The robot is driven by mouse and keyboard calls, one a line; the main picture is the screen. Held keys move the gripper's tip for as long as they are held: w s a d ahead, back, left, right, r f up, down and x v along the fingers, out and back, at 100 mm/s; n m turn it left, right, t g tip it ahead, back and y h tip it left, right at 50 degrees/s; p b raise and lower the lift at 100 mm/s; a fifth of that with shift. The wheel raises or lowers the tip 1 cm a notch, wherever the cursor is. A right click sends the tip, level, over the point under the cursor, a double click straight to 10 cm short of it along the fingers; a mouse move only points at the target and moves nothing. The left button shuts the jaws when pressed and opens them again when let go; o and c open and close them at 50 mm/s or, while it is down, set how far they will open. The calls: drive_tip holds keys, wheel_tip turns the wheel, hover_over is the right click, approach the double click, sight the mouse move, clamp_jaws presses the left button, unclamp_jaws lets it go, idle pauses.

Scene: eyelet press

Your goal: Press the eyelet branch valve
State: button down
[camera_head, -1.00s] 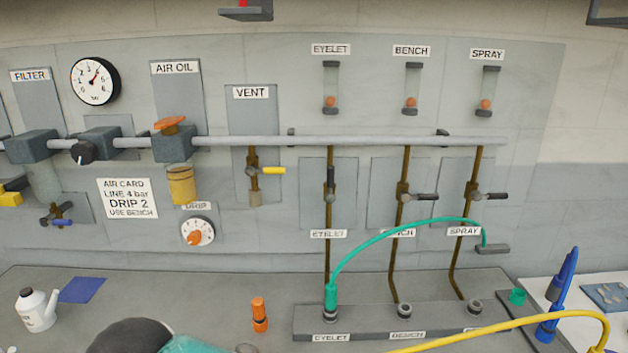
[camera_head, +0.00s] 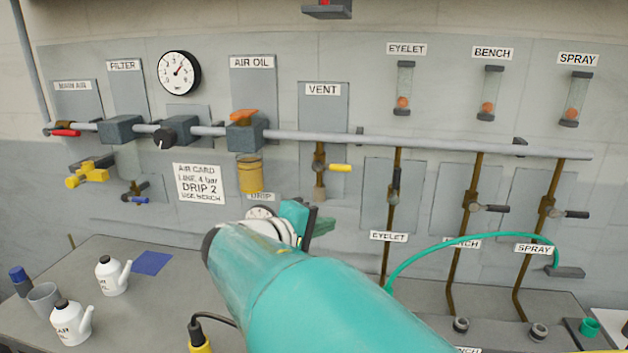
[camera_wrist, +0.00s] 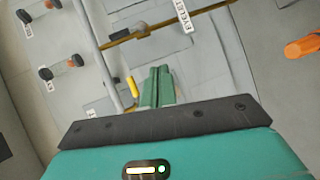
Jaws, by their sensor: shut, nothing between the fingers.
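The eyelet branch valve (camera_head: 396,196) sits on the brass pipe above the EYELET label (camera_head: 388,236). Its dark handle (camera_head: 396,178) stands upright, in line with the pipe. In the wrist view the valve (camera_wrist: 140,29) is beyond the fingertips, near the top, beside the EYELET label (camera_wrist: 183,15). My gripper (camera_head: 322,226) is left of and below the valve in the head view, in front of the panel and apart from the valve. In the wrist view its green fingers (camera_wrist: 158,74) are together and hold nothing. My arm hides the eyelet port on the bench.
Bench valve (camera_head: 472,205) and spray valve (camera_head: 548,210) are to the right, handles sideways. The vent valve's yellow handle (camera_head: 340,168) is left of the eyelet pipe. A green hose (camera_head: 470,240) arches across the lower pipes. White bottles (camera_head: 112,276) stand on the bench at left.

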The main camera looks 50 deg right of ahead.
drive_tip(key=d+r+h, duration=0.1)
drive_tip(key=d+r, duration=0.1)
drive_tip(key=w+d+r+h, duration=0.1)
drive_tip(key=d+r, duration=0.1)
drive_tip(key=shift+g+h, duration=0.3)
drive_tip(key=shift+d, duration=0.1)
approach(396, 186)
drive_tip(key=w+d+r, duration=0.1)
drive_tip(key=w+d, duration=0.3)
drive_tip(key=d, duration=0.1)
drive_tip(key=s+d, duration=0.1)
drive_tip(key=s, duration=0.2)
drive_tip(key=shift+s+d+r, duration=0.1)
drive_tip(key=shift+d+r, duration=0.05)
drive_tip(key=shift+d, duration=0.25)
drive_tip(key=shift+r, duration=0.1)
